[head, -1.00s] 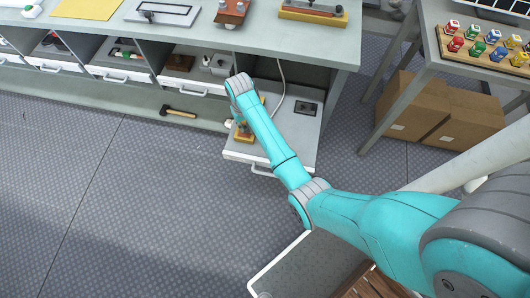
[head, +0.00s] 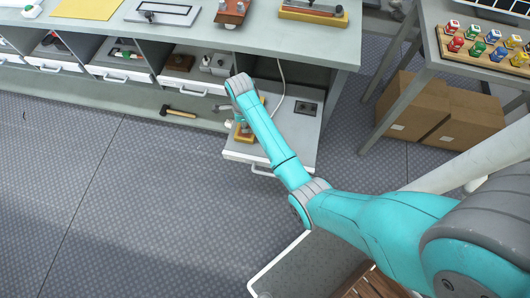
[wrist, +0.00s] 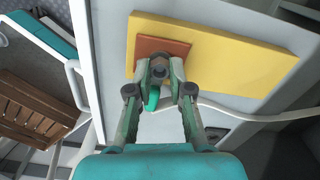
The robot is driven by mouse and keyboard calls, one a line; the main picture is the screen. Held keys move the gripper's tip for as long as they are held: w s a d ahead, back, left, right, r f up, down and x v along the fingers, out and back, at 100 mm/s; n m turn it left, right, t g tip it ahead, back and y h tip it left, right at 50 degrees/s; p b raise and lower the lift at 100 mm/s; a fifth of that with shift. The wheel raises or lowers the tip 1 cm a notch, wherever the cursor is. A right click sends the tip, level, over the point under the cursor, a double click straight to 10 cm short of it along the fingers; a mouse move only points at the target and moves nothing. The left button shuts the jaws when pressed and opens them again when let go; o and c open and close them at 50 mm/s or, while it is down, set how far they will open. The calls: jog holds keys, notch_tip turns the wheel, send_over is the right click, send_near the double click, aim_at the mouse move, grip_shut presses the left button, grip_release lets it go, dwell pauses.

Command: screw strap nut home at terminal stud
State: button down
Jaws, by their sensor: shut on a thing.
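In the wrist view my gripper (wrist: 160,75) is shut on a small dark grey nut (wrist: 159,70). The nut is over a brown plate (wrist: 150,48) on a long yellow base (wrist: 220,52). The terminal stud cannot be made out beneath the nut and fingertips, so I cannot tell how far down the nut sits. A bright green piece (wrist: 153,98) shows between my fingers. In the head view the yellow base (head: 240,132) stands in a pulled-out drawer (head: 298,132), partly hidden by my arm.
A pale cable (wrist: 235,115) runs beside the yellow base and shows in the head view (head: 281,85). A dark plate (head: 305,108) lies in the drawer's right part. The bench top (head: 250,38) overhangs behind. A hammer (head: 178,113) lies left of the drawer.

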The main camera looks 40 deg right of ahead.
jog(key=m, duration=0.2)
jog(key=shift+m, duration=0.4)
jog(key=c, duration=1)
grip_release()
jog(key=c, duration=0.3)
